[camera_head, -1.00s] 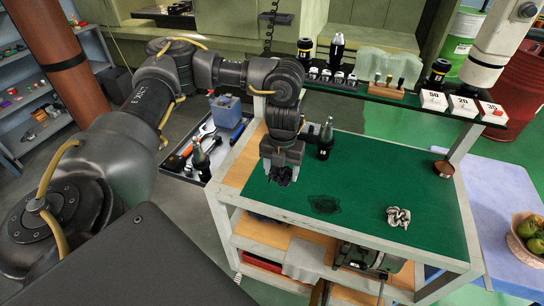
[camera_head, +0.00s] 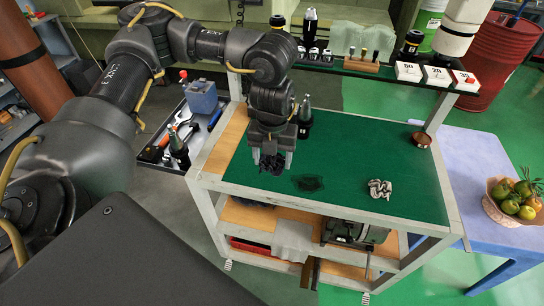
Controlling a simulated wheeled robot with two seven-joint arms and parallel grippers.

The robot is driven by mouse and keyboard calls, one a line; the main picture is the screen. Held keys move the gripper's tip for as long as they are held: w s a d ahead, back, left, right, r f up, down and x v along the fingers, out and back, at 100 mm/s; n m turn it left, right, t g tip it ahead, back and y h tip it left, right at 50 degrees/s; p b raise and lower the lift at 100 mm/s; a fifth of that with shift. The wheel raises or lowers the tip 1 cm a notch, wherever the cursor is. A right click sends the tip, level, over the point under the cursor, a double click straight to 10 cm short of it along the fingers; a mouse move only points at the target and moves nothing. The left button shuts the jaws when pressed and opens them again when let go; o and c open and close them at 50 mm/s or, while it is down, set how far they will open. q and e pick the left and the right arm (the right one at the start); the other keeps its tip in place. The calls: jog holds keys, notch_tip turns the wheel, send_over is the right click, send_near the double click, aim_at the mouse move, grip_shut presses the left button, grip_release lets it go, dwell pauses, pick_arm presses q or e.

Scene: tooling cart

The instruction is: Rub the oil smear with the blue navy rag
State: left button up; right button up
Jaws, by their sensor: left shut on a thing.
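The oil smear (camera_head: 308,183) is a dark patch on the green top of the cart (camera_head: 345,150), left of its middle near the front. My left gripper (camera_head: 272,162) points down over the cart top, a little left of the smear and behind it. It is shut on the dark navy rag (camera_head: 273,165), which is bunched between and below its fingers. I cannot tell whether the rag touches the green surface. My right gripper is not in view.
A crumpled light patterned cloth (camera_head: 380,188) lies right of the smear. A dark tool holder (camera_head: 304,117) stands close behind my left gripper. A small copper-coloured bowl (camera_head: 420,139) sits at the right edge. The middle of the top is clear.

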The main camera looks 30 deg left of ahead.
pick_arm(q)
jog(key=n, duration=0.2)
jog(key=d+n, duration=0.1)
jog(key=n, duration=0.4)
jog(key=shift+d, duration=0.3)
jog(key=n, duration=0.3)
jog(key=d+n, duration=0.1)
jog(key=n, duration=0.1)
jog(key=shift+r+n+b, duration=0.1)
jog(key=shift+n+b, duration=0.2)
jog(key=shift+n, duration=0.1)
jog(key=n, duration=0.4)
jog(key=d+n, duration=0.1)
jog(key=n, duration=0.3)
jog(key=d+n, duration=0.1)
jog(key=n, duration=0.3)
jog(key=shift+s+r+n, duration=0.1)
jog(key=shift+s+n, duration=0.1)
jog(key=shift+n, duration=0.2)
